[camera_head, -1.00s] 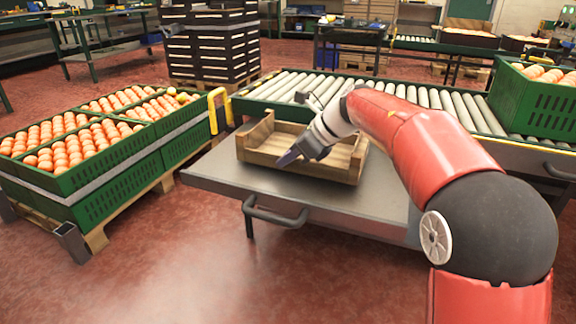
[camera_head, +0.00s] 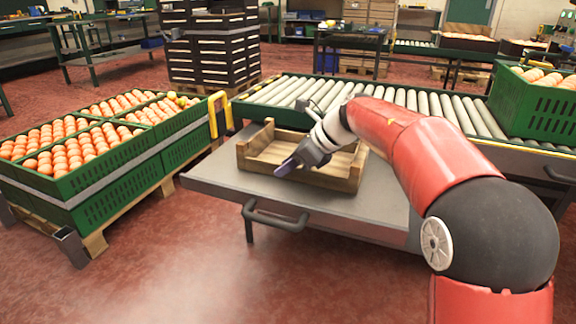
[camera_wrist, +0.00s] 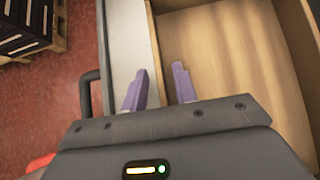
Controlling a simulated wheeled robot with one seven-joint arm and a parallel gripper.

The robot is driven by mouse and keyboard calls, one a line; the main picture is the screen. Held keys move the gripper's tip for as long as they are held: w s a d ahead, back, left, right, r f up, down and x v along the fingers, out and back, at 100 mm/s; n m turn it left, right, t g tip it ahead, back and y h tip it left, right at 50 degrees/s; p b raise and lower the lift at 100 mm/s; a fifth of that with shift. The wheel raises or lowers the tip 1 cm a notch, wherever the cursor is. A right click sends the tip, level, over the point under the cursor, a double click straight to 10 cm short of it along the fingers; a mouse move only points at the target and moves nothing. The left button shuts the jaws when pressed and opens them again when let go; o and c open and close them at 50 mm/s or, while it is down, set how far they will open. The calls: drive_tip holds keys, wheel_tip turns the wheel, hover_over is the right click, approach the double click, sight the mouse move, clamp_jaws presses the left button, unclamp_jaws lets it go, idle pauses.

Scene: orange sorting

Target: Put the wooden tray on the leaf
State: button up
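The wooden tray (camera_head: 318,178), a shallow open box, is on the grey metal leaf (camera_head: 215,178) in front of the roller conveyor. It looks flat and empty, and no gap shows under its front wall. My gripper (camera_head: 284,170) is low over its left front part. In the wrist view my gripper (camera_wrist: 160,80) has its two purple fingers apart. The tray (camera_wrist: 215,60) has a thin wall running between them, one finger over the pale strip outside, the other over the tray floor. A gap shows between wall and right finger. Fingertip depth is hard to judge.
The roller conveyor (camera_head: 400,102) lies behind the leaf, with a green crate (camera_head: 530,105) of oranges on it at right. Green crates (camera_head: 110,185) of oranges stand at left on a pallet. A handle (camera_head: 275,218) sticks out from the leaf's front. The leaf's left end is bare.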

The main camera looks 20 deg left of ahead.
drive_tip(key=p+v, duration=0.2)
drive_tip(key=v, duration=0.9)
drive_tip(key=shift+d+r, duration=0.25)
drive_tip(key=shift+r, duration=0.05)
drive_tip(key=w+d+r+m+t+y, duration=0.1)
drive_tip(key=d+r+m+t, duration=0.3)
drive_tip(key=r+m+t, duration=0.3)
drive_tip(key=w+d+r+m+t+y, duration=0.1)
drive_tip(key=d+r+m+t, duration=0.35)
drive_tip(key=r+m, duration=0.45)
drive_tip(key=s+d+f+m+t+h, duration=0.25)
drive_tip(key=d+m+t+h, duration=0.35)
drive_tip(key=d+m, duration=0.65)
drive_tip(key=s+d+f+m+g+h, duration=0.6)
drive_tip(key=s+f+m, duration=0.3)
drive_tip(key=m, duration=0.5)
drive_tip(key=s+a+f+m+g+y, duration=0.1)
drive_tip(key=s+f+m+g, duration=0.5)
drive_tip(key=s+f, duration=1.1)
drive_tip(key=s+m, duration=0.1)
drive_tip(key=m, duration=0.3)
drive_tip(key=shift+m+g, duration=0.35)
drive_tip(key=shift+a, duration=0.1)
